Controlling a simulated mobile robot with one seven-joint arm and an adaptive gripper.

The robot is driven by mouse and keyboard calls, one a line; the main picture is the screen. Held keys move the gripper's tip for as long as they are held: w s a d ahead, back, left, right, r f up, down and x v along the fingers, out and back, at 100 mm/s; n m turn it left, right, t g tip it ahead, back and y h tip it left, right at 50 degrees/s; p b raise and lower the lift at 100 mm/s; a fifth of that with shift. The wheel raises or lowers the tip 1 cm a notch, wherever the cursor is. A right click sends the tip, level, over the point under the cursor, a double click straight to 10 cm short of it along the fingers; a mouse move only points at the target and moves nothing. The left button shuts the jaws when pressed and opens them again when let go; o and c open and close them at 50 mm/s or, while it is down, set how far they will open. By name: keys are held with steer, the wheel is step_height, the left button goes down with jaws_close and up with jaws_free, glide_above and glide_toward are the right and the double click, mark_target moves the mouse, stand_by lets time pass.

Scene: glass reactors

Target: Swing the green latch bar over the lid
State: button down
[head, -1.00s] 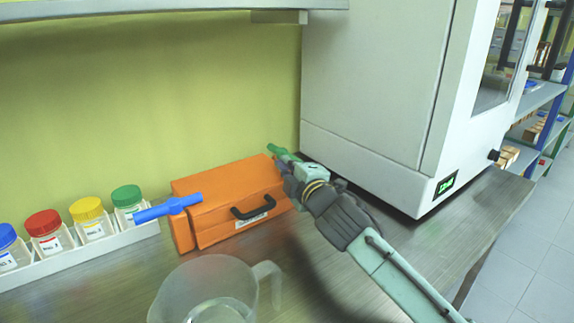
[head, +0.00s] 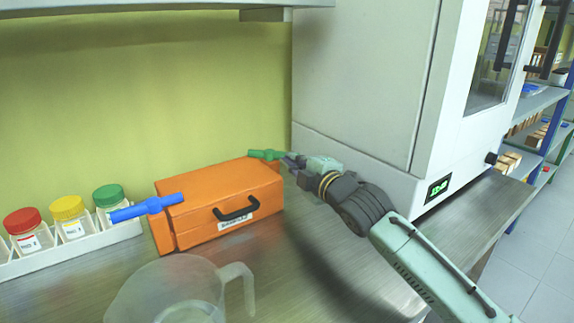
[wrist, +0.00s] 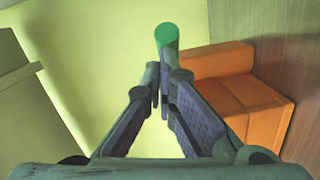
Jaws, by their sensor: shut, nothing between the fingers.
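The orange case (head: 215,207) stands on the bench with its lid down and a black handle on its front. The green latch bar (head: 265,154) is at the lid's far right corner, its free end reaching slightly over the lid's back edge. My gripper (head: 289,160) is at the right of the case, beside the green bar. In the wrist view the fingers (wrist: 159,92) are shut and empty, and the bar's round green end (wrist: 166,36) shows just beyond the tips. I cannot tell whether they touch. The blue latch bar (head: 147,209) sticks out at the case's left side.
A clear jug (head: 168,290) stands in front of the case. A rack of bottles with coloured caps (head: 68,207) stands to the left. A big white cabinet (head: 365,90) rises close behind and right of my arm. The wall is close behind the case.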

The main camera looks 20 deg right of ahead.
steer(key=shift+w+d+b, duration=0.75)
steer(key=shift+w+d, duration=0.85)
steer(key=shift+w, duration=0.1)
